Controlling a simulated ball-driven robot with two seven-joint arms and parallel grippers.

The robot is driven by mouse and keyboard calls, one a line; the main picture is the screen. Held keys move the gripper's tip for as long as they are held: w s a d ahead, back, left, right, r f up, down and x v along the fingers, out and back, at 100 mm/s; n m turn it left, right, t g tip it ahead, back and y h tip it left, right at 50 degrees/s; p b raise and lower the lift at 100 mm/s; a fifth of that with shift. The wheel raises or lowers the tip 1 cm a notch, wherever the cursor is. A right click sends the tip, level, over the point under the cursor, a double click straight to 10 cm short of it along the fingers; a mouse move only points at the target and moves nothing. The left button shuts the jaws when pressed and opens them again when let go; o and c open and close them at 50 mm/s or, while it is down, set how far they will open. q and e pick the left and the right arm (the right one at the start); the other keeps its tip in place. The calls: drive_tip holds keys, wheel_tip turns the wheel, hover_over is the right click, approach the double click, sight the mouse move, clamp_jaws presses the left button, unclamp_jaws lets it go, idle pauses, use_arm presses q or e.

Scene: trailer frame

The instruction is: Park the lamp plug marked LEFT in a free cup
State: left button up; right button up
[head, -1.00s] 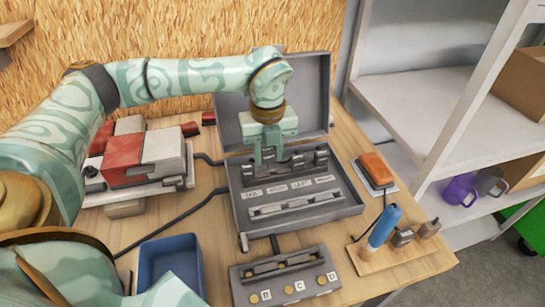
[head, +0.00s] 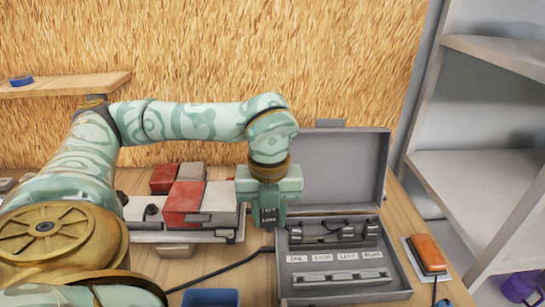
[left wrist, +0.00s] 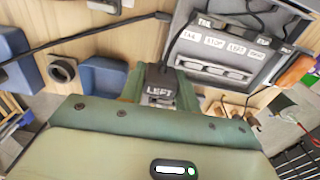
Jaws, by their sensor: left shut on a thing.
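My left gripper (head: 268,214) is shut on a dark plug marked LEFT (head: 268,216), held above the bench just left of the open grey case (head: 300,288). In the left wrist view the plug (left wrist: 160,86) sits between the fingers with its LEFT mark facing the camera. The case has white labels including TAIL, STOP and LEFT, with dark plugs in a row behind them. A dark round cup-like ring (left wrist: 62,70) shows in the left wrist view, apart from the plug; its inside is too small to judge. My right gripper is not in view.
A blue tray (head: 210,298) is at the bottom edge. A dark cable (head: 225,270) crosses the bench to the case. Red and grey blocks (head: 195,200) stand at the left. An orange device (head: 428,253) lies right of the case, whose raised lid (head: 345,170) stands behind.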

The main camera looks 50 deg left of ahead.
use_arm(q)
drive_tip(key=w+d+f+b, duration=0.1)
drive_tip(key=w+d+f, duration=0.1)
drive_tip(key=d, duration=0.3)
drive_tip(key=w+d+f+b, duration=0.2)
drive_tip(key=w+d+f, duration=0.1)
drive_tip(key=w+d, duration=0.2)
drive_tip(key=shift+d, duration=0.7)
drive_tip(key=shift+f, duration=0.15)
drive_tip(key=shift+f+b, duration=1.1)
drive_tip(key=shift+f, duration=0.6)
drive_tip(key=shift+f, duration=0.1)
drive_tip(key=shift+f, duration=0.4)
drive_tip(key=shift+f, duration=0.15)
drive_tip(key=shift+f+b, duration=0.3)
drive_tip(key=shift+f, duration=0.1)
